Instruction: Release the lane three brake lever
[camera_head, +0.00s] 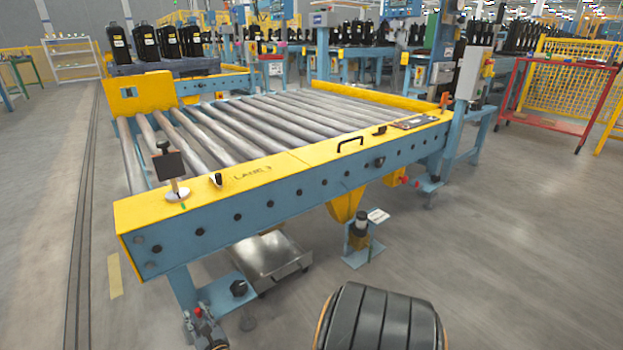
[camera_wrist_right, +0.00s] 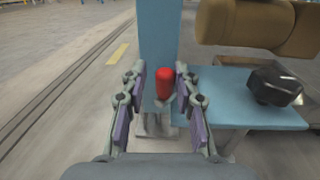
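A red-tipped lever (camera_head: 198,312) stands low beside the blue conveyor leg, below the rail marked LANE 3 (camera_head: 252,173). In the right wrist view its red grip (camera_wrist_right: 165,82) points up in front of the blue post. My right gripper (camera_head: 204,327) is at this lever. Its two fingers are apart, one on each side of the red grip in the wrist view. Whether either pad touches it cannot be told. The lever's lower end is partly hidden. My left gripper is not in view.
A black knob (camera_head: 238,288) sits on a blue foot plate (camera_head: 222,297), right of the lever. A metal tray (camera_head: 270,262) is beyond it under the conveyor. A blue pedal stand (camera_head: 361,243) stands further right. Open floor lies to the left.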

